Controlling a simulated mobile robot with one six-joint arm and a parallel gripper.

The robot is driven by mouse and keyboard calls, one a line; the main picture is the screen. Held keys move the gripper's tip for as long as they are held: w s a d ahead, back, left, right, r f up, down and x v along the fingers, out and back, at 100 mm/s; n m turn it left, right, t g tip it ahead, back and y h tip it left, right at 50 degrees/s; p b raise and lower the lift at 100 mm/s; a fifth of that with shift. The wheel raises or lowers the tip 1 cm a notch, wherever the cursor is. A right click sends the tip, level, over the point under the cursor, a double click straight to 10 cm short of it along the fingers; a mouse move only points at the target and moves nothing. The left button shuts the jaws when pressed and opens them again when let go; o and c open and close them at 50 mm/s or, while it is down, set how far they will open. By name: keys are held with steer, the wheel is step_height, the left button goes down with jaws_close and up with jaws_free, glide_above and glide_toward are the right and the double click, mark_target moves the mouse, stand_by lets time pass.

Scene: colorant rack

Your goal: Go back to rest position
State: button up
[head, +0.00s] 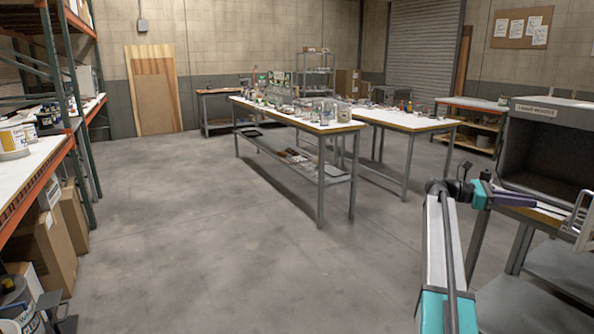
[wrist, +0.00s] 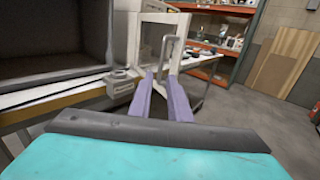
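My gripper (head: 522,203) reaches out to the right over the edge of the bench at the right of the head view. In the wrist view its two purple fingers (wrist: 161,78) stand apart with a clear gap and nothing between them. A grey upright handle (wrist: 172,52) on a white device (wrist: 150,35) shows beyond the fingertips; I cannot tell whether they touch. The device is cut off at the right edge of the head view (head: 583,215).
A dark open booth (head: 548,150) stands on the bench beside my gripper. Work tables (head: 300,118) with bottles and small items stand mid-room. An orange rack with a white shelf (head: 30,170) and boxes line the left. The concrete floor (head: 200,230) between is clear.

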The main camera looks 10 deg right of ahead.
steer(key=w+a+f+n+t+h+p, duration=0.25)
steer(key=w+a+f+n+t, duration=0.65)
steer(key=a+f, duration=0.5)
steer(key=w+a+f+n+t+h+p, duration=0.25)
steer(key=w+a+f+n+t, duration=0.55)
steer(key=w+a+f, duration=0.45)
steer(key=w+a+f+n+t+y+p, duration=0.1)
steer(key=a+f+n+t+y, duration=0.4)
steer(key=a+f+n, duration=0.65)
steer(key=w+a+f+n+t+y+p, duration=0.1)
steer(key=a+f+n+t+y, duration=0.2)
steer(key=a+f+n+y, duration=0.85)
steer(key=s+a+f+n+g+y+p, duration=0.15)
steer(key=s+a+f+n+g, duration=0.3)
steer(key=s+a+f, duration=0.5)
steer(key=s+a+f+n+g+y, duration=0.35)
steer(key=s+a+f+n, duration=0.25)
steer(key=s+a, duration=0.6)
steer(key=s+d+n+g+h, duration=0.1)
steer(key=s+n+g, duration=0.4)
steer(key=s, duration=0.9)
steer(key=s+d+r+n+g+h, duration=0.1)
steer(key=s+d+n+g, duration=0.2)
steer(key=s, duration=1.2)
steer(key=n+g, duration=0.2)
steer(key=g, duration=0.1)
steer(key=shift+r+n+g, duration=0.15)
steer(key=shift+n+g, duration=0.2)
steer(key=shift+g, duration=0.05)
steer(key=shift+a, duration=0.2)
